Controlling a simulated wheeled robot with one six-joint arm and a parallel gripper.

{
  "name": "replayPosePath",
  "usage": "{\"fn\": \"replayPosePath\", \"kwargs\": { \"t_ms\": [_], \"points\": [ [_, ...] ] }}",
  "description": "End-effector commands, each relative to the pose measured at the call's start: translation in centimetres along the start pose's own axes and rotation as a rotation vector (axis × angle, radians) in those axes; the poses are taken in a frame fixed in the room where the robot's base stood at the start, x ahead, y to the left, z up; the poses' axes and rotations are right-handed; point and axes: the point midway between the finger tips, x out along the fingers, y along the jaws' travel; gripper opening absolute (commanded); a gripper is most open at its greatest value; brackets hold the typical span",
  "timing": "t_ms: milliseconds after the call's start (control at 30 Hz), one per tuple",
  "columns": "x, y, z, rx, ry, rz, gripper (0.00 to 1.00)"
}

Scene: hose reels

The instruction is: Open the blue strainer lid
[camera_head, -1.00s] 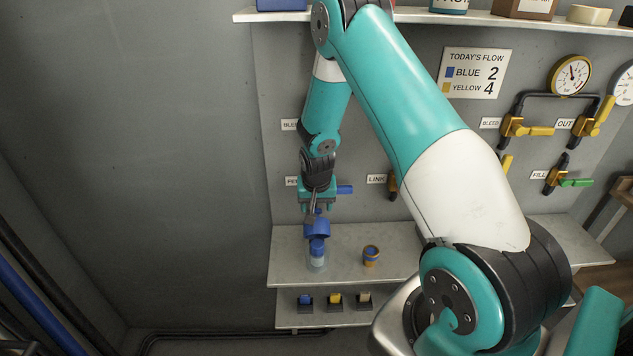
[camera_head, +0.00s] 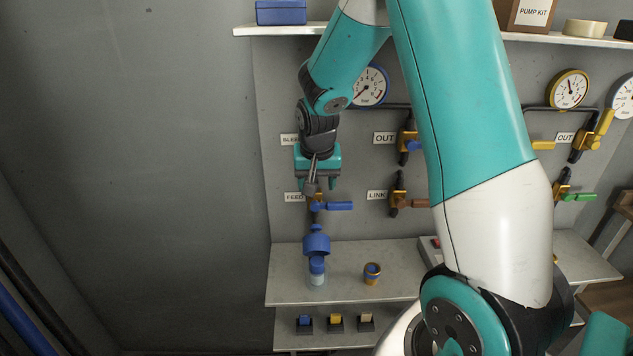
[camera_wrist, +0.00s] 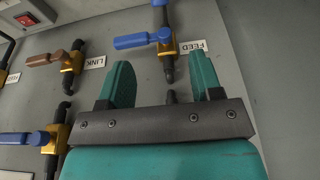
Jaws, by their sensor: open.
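A blue domed part with a small knob (camera_head: 316,243) shows at the front of the shelf, below the FEED valve. Directly under it in the picture is a smaller blue part (camera_head: 317,265) on a clear bowl (camera_head: 317,280). I take these as the blue strainer and its lid; whether the domed part is seated or raised is too small to tell. My gripper (camera_head: 316,180) is open and empty, pointing down above the knob and apart from it.
The FEED valve's blue handle (camera_head: 340,206) is close to my gripper; it also shows in the wrist view (camera_wrist: 131,41). A LINK valve (camera_head: 398,196) is to its right. A yellow-and-blue cup (camera_head: 372,273) stands on the shelf (camera_head: 345,262). Small blocks sit on a lower shelf (camera_head: 347,340).

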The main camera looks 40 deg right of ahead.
Motion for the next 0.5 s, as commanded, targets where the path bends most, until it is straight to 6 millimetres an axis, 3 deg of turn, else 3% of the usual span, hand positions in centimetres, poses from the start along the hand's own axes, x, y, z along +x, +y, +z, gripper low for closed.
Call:
{"fn": "replayPosePath", "kwargs": {
  "t_ms": [500],
  "points": [
    [0.9,-0.2,2.0,-0.004,0.104,-0.001,0.6]
  ]
}}
